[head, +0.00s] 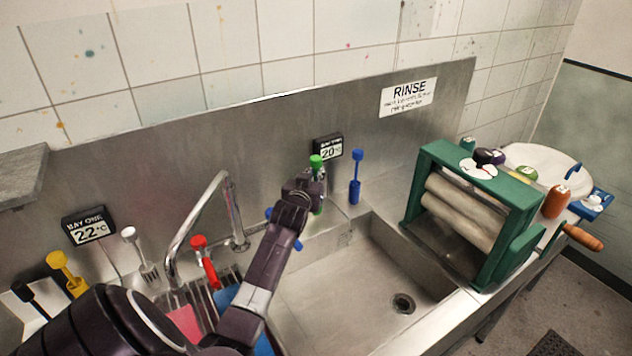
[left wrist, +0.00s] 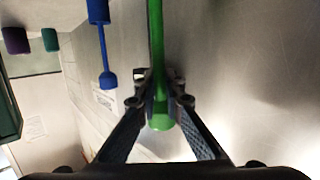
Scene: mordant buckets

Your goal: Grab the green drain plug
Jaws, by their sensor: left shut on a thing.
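The green drain plug (head: 316,162) stands upright near the back wall of the sink, in front of the 20° display. Its slim green stem (left wrist: 155,40) and flared end (left wrist: 160,122) also show in the left wrist view. My left gripper (head: 311,188) is shut on the stem, with a finger on each side of it in the left wrist view (left wrist: 160,95). The gripper hides part of the plug in the head view. I cannot tell whether the plug touches the ledge. My right gripper is not in view.
A blue plug (head: 356,178) stands close to the right. The tap (head: 183,235), a red plug (head: 205,262), a white one (head: 139,250) and a yellow one (head: 66,272) are left. A green roller wringer (head: 510,215) stands right. The right basin (head: 340,295) looks empty.

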